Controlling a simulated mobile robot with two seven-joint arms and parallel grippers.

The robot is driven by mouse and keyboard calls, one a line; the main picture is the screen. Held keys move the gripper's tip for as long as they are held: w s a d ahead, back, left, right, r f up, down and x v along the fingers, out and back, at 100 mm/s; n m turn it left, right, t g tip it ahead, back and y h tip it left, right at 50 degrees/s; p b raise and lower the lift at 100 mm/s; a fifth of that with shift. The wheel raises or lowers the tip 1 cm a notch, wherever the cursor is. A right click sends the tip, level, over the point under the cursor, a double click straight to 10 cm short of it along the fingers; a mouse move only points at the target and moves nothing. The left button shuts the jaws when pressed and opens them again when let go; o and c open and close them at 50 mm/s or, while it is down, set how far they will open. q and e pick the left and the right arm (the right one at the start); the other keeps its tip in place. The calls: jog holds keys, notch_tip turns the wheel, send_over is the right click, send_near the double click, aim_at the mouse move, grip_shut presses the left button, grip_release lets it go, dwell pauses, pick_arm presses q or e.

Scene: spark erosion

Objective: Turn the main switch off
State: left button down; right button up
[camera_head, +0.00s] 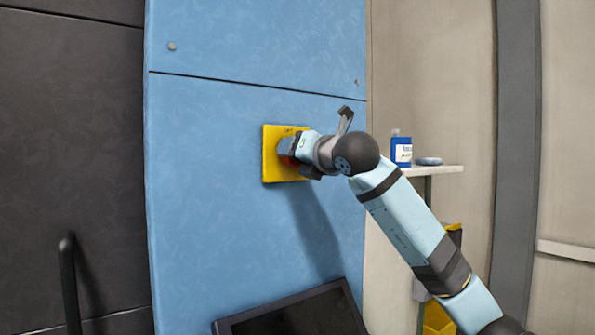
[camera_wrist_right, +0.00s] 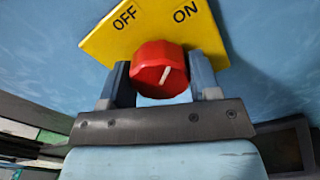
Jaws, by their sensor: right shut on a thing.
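The main switch is a red knob (camera_wrist_right: 160,62) on a yellow plate (camera_wrist_right: 95,42) printed OFF and ON. In the wrist view the plate looks tilted, and the knob's white mark points up and right, roughly toward ON. In the head view the yellow plate (camera_head: 271,160) sits on a blue panel, and my arm hides most of the knob. My right gripper (camera_head: 290,148) reaches it from the right. Its fingers (camera_wrist_right: 162,78) are on both sides of the knob, shut on it. My left gripper is not in view.
The blue panel (camera_head: 220,220) is flat around the switch. A dark screen (camera_head: 295,315) juts out below. A black handle (camera_head: 68,280) is on the dark door at left. A shelf (camera_head: 440,169) with a blue bottle (camera_head: 401,152) stands behind my right arm.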

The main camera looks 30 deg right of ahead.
jog(key=n+b, duration=0.1)
jog(key=n, duration=0.1)
jog(key=shift+f+n+b, duration=0.15)
jog(key=shift+n+b, duration=0.25)
jog(key=n+b, duration=0.2)
jog(key=n, duration=0.3)
jog(key=shift+n+b, duration=0.4)
jog(key=shift+n, duration=0.7)
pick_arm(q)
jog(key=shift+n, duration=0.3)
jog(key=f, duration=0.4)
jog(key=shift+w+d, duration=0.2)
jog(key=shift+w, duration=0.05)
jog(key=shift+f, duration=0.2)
pick_arm(e)
jog(key=shift+r+n, duration=0.2)
jog(key=shift+n, duration=0.1)
jog(key=o, duration=0.9)
